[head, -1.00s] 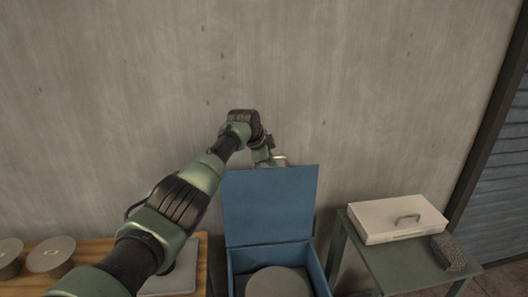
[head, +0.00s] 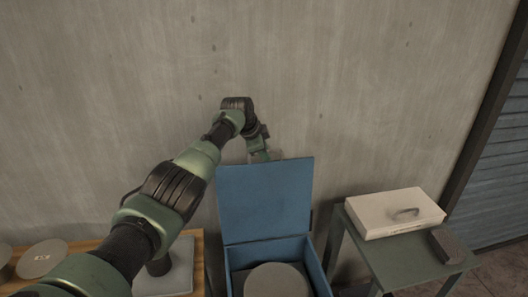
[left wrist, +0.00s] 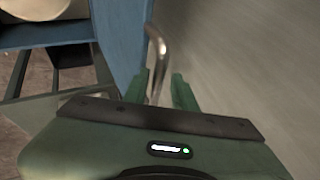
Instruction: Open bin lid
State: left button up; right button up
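The blue bin (head: 234,272) stands in the lower middle of the head view. Its blue lid (head: 265,200) stands up at the back, with the bin mouth uncovered. My left gripper (head: 268,155) is at the lid's top edge, with its fingers mostly hidden behind it. In the left wrist view, the two green fingers (left wrist: 160,88) are apart on either side of a curved metal handle (left wrist: 157,50), with a visible gap. The handle is fixed to the blue lid panel (left wrist: 122,35). My right gripper is in neither view.
A round grey object (head: 276,281) is inside the bin. To the right, a green table (head: 405,262) holds a white box with a handle (head: 395,212) and a dark block (head: 446,246). A wooden table (head: 192,250) is at left. A concrete wall (head: 390,90) stands behind.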

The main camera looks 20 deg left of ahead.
pick_arm(q)
jog(key=shift+s+f, duration=0.2)
jog(key=shift+f, duration=0.1)
jog(key=shift+b+v, duration=0.6)
jog(key=shift+v, duration=0.15)
jog(key=b+v, duration=0.2)
jog(key=v, duration=0.4)
jog(key=shift+r, duration=0.4)
jog(key=shift+f, duration=0.1)
